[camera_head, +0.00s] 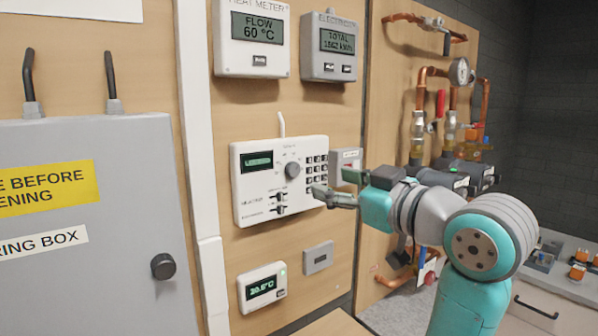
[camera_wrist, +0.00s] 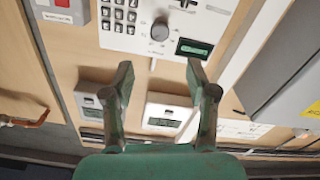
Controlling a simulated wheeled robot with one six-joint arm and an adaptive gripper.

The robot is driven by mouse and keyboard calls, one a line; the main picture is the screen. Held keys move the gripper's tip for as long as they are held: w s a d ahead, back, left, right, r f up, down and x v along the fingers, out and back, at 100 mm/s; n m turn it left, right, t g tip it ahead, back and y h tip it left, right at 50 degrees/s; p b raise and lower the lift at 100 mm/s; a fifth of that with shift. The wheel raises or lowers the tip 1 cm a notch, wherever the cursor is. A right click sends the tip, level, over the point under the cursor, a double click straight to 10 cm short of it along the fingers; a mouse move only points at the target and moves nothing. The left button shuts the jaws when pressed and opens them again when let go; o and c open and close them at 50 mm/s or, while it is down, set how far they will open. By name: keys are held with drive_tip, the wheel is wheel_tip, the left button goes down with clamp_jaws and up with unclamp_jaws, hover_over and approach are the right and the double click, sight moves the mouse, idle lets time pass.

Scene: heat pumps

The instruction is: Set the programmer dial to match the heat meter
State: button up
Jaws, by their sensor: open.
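The programmer (camera_head: 245,205) is a white wall panel with a green display (camera_head: 258,161), a keypad (camera_head: 316,167) and a round grey dial (camera_head: 292,170). The dial also shows at the top of the wrist view (camera_wrist: 160,30), where the picture is turned over. The heat meter (camera_head: 253,62) above reads FLOW 60 °C. The programmer's display is too small to read. My gripper (camera_head: 323,196) is open and empty, in front of the programmer's lower right, below the keypad. In the wrist view its fingers (camera_wrist: 158,72) are spread, with the dial beyond the gap between them, apart from it.
An electricity meter (camera_head: 331,68) hangs right of the heat meter. A small thermostat (camera_head: 262,287) reading about 20 °C and a grey plate (camera_head: 318,258) sit below. A grey wiring box (camera_head: 90,240) stands left. Copper pipes (camera_head: 485,105) and valves project at right, behind my arm.

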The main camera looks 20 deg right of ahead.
sight(295, 170)
drive_tip(key=x, duration=1)
drive_tip(key=shift+w+a, duration=0.1)
drive_tip(key=shift+w, duration=0.3)
clamp_jaws()
